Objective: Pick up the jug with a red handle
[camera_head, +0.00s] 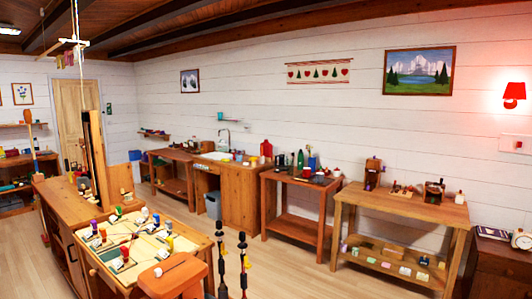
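I cannot make out a jug with a red handle for certain. A red container (266,149) stands on the wooden counter by the sink at the back wall; it is too small to tell whether it is a jug. Several small vessels, some with red parts, stand on the reddish table (283,181) right of that counter, also too small to tell apart.
A long bench (133,281) with many small coloured items fills the left front, with an orange stool-like thing (174,279) beside it. A wooden table (403,201) stands at right. Open floor (310,275) lies between.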

